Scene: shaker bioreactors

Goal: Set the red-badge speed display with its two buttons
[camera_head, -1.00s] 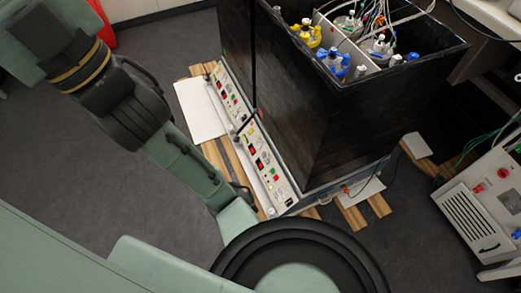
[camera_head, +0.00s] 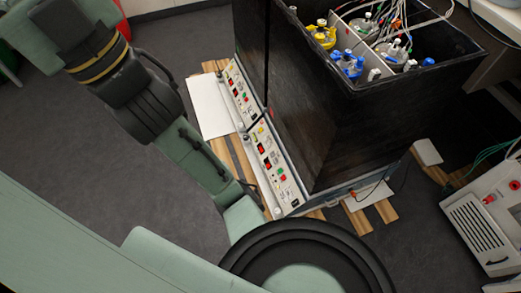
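Two slanted white control panels run along the lower left side of a black box-shaped unit (camera_head: 345,115). The near panel (camera_head: 272,168) carries small dark red displays (camera_head: 265,162), with red and green buttons or lamps toward its lower end. The far panel (camera_head: 240,95) looks similar. The badges and digits are too small to read, so I cannot tell which display has the red badge. My green and black arm (camera_head: 195,160) stretches across the left, in front of the panels' near side. I cannot make out my gripper's fingertips in this view.
Bottles with yellow and blue caps (camera_head: 350,65) and tubing stand in the open top of the black unit. Wooden slats (camera_head: 238,155) and a white sheet (camera_head: 208,107) lie beside its base. A white instrument (camera_head: 485,225) stands at right. Grey floor is open at left.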

